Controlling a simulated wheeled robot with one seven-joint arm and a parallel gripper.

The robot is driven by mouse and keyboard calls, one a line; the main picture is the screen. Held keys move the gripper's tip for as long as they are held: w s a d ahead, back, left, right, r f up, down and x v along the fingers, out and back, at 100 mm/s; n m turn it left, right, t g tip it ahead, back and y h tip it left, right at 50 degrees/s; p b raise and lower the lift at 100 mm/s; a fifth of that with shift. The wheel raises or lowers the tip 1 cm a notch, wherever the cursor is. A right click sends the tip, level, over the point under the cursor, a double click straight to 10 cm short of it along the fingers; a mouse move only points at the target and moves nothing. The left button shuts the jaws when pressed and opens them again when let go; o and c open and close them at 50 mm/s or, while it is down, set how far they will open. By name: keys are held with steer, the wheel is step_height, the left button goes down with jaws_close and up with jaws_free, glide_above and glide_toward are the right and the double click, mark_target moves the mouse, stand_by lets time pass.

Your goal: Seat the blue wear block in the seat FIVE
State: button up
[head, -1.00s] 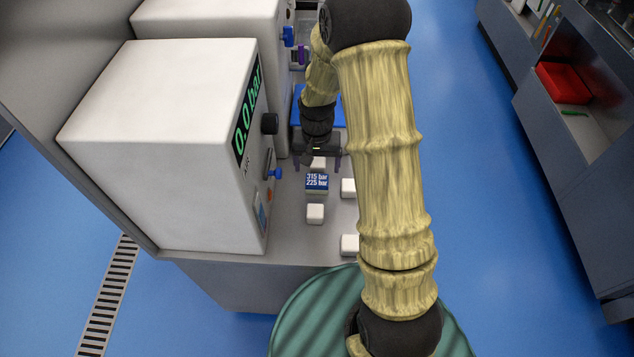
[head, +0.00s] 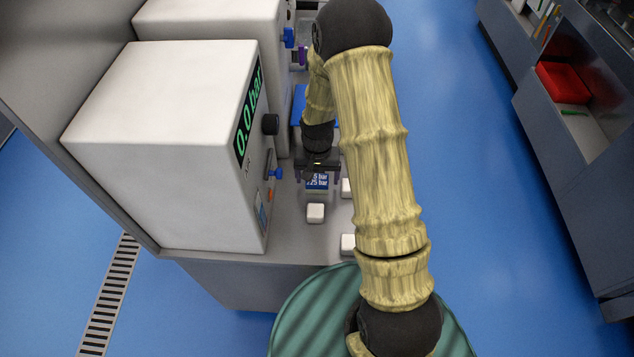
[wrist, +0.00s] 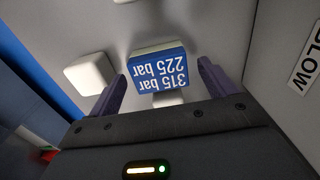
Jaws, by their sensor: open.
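My gripper (head: 318,172) is open and empty above the grey bench top. Its two purple fingers also show in the wrist view (wrist: 163,88). A white block with a blue face reading "315 bar 225 bar" (head: 317,184) lies just in front of the gripper and partly under it. In the wrist view this labelled block (wrist: 157,65) appears between and beyond the fingertips, apart from them. I cannot make out a separate plain blue wear block or a seat marked FIVE. My arm hides part of the bench.
White blocks stand on the bench (head: 285,245), one in front (head: 315,213) and others to the right (head: 348,243). A white box with a "0.0 bar" display (head: 170,150) stands close on the left, its black knob (head: 270,124) and blue valve (head: 276,174) jutting out.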

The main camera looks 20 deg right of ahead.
mark_target(317, 177)
steer(key=shift+c, duration=0.2)
steer(key=c, duration=1.2)
steer(key=shift+o, duration=0.2)
step_height(317, 177, up, 10)
steer(key=shift+b, duration=0.4)
